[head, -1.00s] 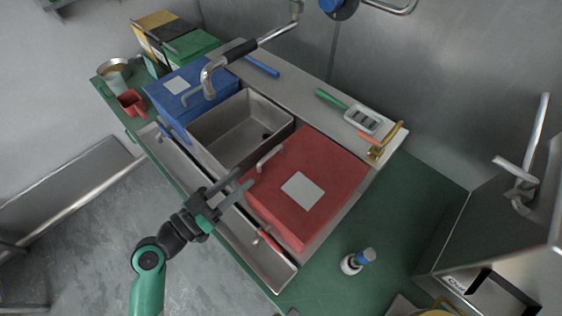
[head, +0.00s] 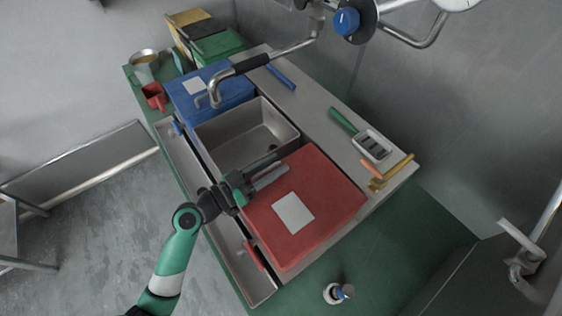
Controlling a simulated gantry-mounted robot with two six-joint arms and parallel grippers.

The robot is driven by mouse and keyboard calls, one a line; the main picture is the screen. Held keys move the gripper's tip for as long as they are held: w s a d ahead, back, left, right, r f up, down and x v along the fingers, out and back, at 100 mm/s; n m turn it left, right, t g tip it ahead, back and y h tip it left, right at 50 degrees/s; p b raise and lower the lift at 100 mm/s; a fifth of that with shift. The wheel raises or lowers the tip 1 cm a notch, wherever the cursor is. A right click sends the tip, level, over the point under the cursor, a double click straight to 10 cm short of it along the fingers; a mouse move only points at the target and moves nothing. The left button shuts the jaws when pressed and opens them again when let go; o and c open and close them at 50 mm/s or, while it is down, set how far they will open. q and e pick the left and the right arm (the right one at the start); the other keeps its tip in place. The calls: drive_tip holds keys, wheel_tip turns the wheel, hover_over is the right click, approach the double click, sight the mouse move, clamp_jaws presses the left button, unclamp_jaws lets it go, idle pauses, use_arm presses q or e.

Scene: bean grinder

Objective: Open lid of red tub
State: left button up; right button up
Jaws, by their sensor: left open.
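The red tub's lid (head: 330,190) is flat and closed, with a pale square label (head: 293,213) on top. The red tub sits in the counter to the right of the metal sink basin. My left gripper (head: 281,166) is over the lid's left rear corner, beside the basin, with its fingers apart. I cannot tell whether the fingers touch the handle. My right gripper is not in view.
The open basin (head: 225,140) lies behind my gripper, with a blue tub (head: 235,92) beyond it. A faucet (head: 270,60) arches over the blue tub.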

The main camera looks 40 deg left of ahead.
use_arm(q)
drive_tip(key=shift+s, duration=0.15)
drive_tip(key=shift+c, duration=0.6)
clamp_jaws()
idle(0.6)
